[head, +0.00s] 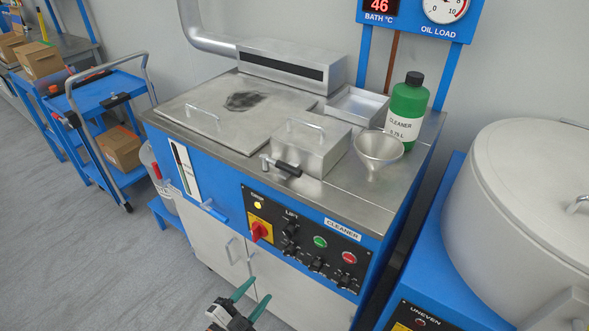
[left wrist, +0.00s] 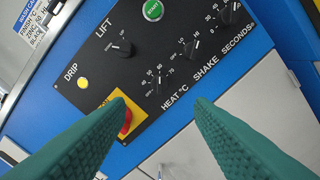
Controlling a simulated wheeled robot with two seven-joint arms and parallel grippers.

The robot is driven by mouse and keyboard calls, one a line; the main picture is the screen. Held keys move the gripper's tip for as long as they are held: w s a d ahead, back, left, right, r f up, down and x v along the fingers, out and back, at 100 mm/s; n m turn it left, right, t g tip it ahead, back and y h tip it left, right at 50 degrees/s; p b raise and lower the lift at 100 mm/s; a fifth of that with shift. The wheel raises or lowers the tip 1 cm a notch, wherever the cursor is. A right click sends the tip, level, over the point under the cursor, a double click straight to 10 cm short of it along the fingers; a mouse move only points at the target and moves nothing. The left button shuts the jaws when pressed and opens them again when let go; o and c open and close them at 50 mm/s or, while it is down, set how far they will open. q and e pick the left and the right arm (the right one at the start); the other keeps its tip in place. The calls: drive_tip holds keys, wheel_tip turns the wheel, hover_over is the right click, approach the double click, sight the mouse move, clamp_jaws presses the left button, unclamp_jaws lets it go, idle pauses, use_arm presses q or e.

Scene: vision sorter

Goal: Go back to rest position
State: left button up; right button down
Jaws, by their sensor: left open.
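My left gripper (head: 249,301) is at the bottom of the head view, in front of the blue cleaner machine (head: 215,209). Its two green fingers are apart with nothing between them. In the left wrist view the open fingers (left wrist: 160,125) frame the lower edge of the black control panel (left wrist: 140,45). A red knob on a yellow plate (left wrist: 122,118) shows beside the left finger, partly covered by it. I cannot tell from the view whether they touch. My right gripper is not in view.
On the machine's steel top stand a green cleaner bottle (head: 407,108), a funnel (head: 379,152), a tray (head: 357,104) and a lidded box (head: 312,145). A large pale drum (head: 525,215) stands at right. A blue cart (head: 105,92) is at left. Grey floor (head: 90,265) is clear at lower left.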

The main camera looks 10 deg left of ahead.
use_arm(q)
drive_tip(key=shift+f, duration=0.1)
drive_tip(key=s+a+f+n+g+y+p, duration=0.1)
drive_tip(key=s+a+f+n+g+y, duration=0.2)
drive_tip(key=f, duration=0.7)
drive_tip(key=s+f+n+g+y+p, duration=0.1)
drive_tip(key=s+f+n+g, duration=0.25)
drive_tip(key=s+f, duration=0.45)
drive_tip(key=s+a+f+n+g+y, duration=0.1)
drive_tip(key=s+f+n+g, duration=0.1)
drive_tip(key=s+f+g, duration=0.2)
drive_tip(key=s+f+n+g+y+p, duration=0.1)
drive_tip(key=s+f+g, duration=0.4)
drive_tip(key=s+f, duration=0.6)
drive_tip(key=s+n, duration=0.1)
drive_tip(key=s, duration=0.5)
drive_tip(key=shift+a+f+p, duration=0.3)
drive_tip(key=shift+a, duration=0.05)
drive_tip(key=shift+g, duration=0.25)
idle(3.4)
